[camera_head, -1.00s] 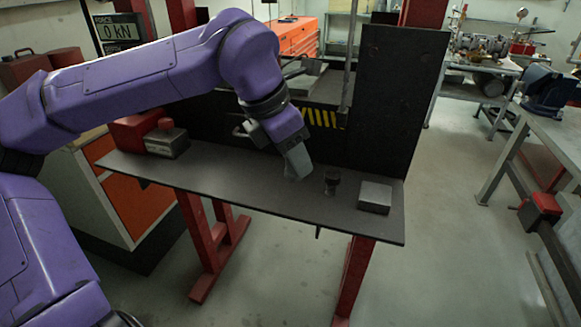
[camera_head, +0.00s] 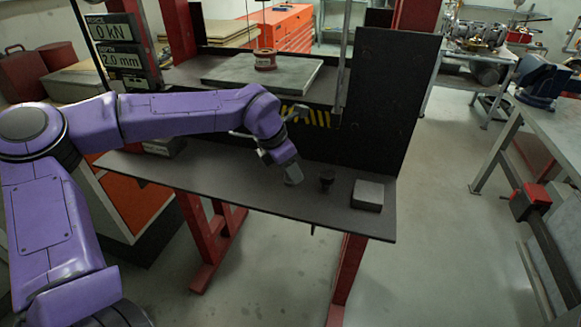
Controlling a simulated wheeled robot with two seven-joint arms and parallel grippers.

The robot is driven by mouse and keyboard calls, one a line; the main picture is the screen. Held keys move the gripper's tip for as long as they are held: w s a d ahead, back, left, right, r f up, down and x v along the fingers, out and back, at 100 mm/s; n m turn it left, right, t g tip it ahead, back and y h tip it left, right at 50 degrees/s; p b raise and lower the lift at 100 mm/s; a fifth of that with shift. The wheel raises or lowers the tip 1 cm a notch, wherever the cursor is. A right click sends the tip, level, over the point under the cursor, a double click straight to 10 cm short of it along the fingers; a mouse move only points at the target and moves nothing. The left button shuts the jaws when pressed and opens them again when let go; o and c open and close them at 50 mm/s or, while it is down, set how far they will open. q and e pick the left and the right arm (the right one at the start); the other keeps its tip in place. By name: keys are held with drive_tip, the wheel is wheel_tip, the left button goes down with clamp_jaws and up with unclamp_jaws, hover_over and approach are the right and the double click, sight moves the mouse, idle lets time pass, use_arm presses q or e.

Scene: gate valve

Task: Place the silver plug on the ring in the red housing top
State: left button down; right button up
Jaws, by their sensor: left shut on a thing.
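The red housing (camera_head: 265,59) is small and round, with a pale top, and stands upright on a grey plate (camera_head: 240,76) on the upper bed of the press. The ring in its top is too small to make out. My left gripper (camera_head: 291,172) points down over the lower black shelf, in front of and below the housing. It is shut on a small grey piece at its tip, which appears to be the silver plug; the fingers hide most of it. My right gripper is not in view.
On the lower shelf (camera_head: 230,190), a small black piece (camera_head: 327,179) and a grey block (camera_head: 367,194) stand to the right of my left gripper. A tall black panel (camera_head: 385,100) and a thin upright rod (camera_head: 344,60) flank the bed. Yellow-black stripes mark its front edge.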

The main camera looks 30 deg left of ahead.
use_arm(q)
drive_tip(key=shift+f, duration=0.15)
drive_tip(key=c, duration=0.7)
unclamp_jaws()
